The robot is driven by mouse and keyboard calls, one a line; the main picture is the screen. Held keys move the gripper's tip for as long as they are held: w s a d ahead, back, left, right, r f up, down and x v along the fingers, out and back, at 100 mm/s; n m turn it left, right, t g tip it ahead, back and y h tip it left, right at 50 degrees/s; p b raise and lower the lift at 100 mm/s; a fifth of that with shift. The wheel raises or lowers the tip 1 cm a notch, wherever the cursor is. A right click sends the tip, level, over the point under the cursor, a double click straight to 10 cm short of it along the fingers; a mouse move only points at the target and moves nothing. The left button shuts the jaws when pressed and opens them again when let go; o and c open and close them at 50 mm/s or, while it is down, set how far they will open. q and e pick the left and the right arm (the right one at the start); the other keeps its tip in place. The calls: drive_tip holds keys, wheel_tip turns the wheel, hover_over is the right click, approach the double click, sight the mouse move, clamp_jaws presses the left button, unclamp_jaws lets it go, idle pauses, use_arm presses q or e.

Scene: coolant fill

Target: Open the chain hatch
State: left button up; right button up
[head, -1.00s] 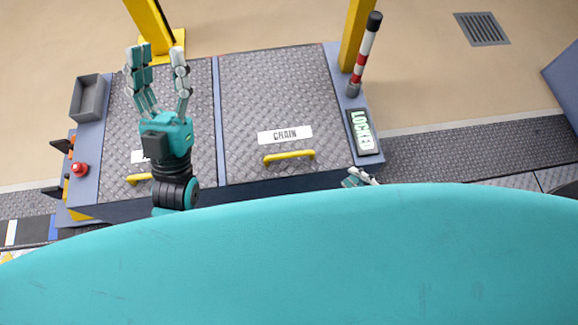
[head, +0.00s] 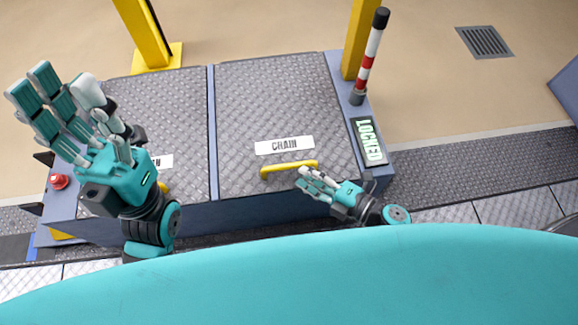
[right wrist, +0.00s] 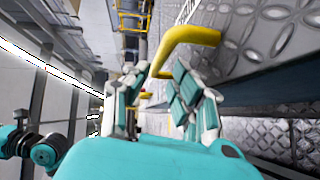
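The chain hatch (head: 270,105) is a grey tread-plate lid with a white CHAIN label (head: 285,146) and a yellow handle (head: 289,168) near its front edge. It lies shut. The handle also shows in the right wrist view (right wrist: 187,42), just beyond my fingers. My right gripper (head: 312,180) is open and empty, close to the handle's right end; in the right wrist view (right wrist: 150,88) its fingers are spread. I cannot tell whether it touches the handle. My left gripper (head: 65,105) is open and empty, raised over the left hatch, partly hiding that hatch's label and handle.
A sign reading LOCKED (head: 369,141) sits right of the chain hatch. A red-and-white striped post (head: 370,58) stands behind it. Yellow posts (head: 147,35) rise at the back. A red button (head: 59,181) is at the far left. A floor grate (head: 484,42) is back right.

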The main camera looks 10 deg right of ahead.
sight(289, 165)
drive_tip(key=x, duration=0.6)
drive_tip(key=shift+b, duration=0.3)
drive_tip(key=shift+c, duration=0.4)
clamp_jaws()
